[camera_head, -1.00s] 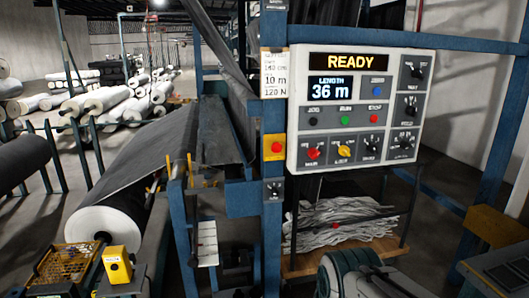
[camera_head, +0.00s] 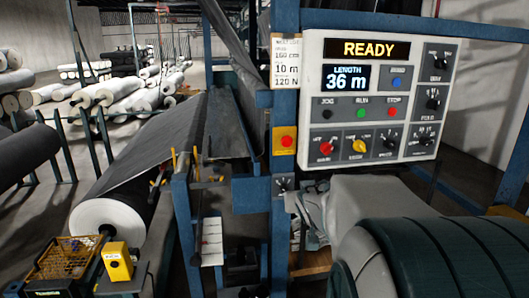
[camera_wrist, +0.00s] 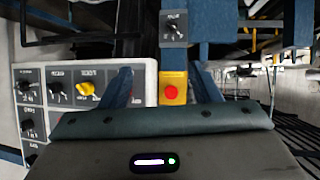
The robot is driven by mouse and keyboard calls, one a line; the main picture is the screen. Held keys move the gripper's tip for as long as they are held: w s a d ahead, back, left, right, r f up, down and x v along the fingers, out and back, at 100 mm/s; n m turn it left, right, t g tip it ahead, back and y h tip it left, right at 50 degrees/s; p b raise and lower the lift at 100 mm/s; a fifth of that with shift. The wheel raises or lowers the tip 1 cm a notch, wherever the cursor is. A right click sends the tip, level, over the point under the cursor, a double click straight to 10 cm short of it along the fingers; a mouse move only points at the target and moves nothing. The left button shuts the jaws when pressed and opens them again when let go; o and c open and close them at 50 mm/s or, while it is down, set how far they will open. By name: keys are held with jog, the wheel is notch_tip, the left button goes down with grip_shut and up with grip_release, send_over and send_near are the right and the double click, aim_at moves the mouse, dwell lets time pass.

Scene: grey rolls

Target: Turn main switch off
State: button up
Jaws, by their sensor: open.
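The control panel (camera_head: 366,98) is on the blue frame, its display reading READY and 36 m. A red knob (camera_head: 326,147) is at its lower left, beside a yellow knob (camera_head: 360,145). Labels are too small to tell which is the main switch. A small dark rotary switch (camera_head: 283,186) is on the blue post under a red button on a yellow plate (camera_head: 284,141). My gripper (camera_wrist: 163,86) is open and empty in the upside-down wrist view. Its fingers flank the yellow plate and red button. The left finger appears to hide the red knob. Contact cannot be told.
My arm fills the lower right of the head view, below the panel. A large grey roll (camera_head: 110,215) and a yellow box (camera_head: 117,262) stand at the left. The blue post (camera_head: 279,235) and crossbar (camera_head: 430,25) border the panel.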

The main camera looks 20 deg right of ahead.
jog(key=w+d+r+t+h, duration=0.1)
jog(key=w+d+r+t, duration=0.15)
jog(key=d, duration=0.55)
jog(key=n+t+y+b, duration=0.1)
jog(key=t+y, duration=0.1)
jog(key=t, duration=0.2)
send_near(329, 151)
jog(key=p+x, duration=0.2)
jog(key=x, duration=0.8)
jog(key=shift+p, duration=0.3)
jog(key=shift+s, duration=0.1)
jog(key=shift+c, duration=0.3)
jog(key=c, duration=0.9)
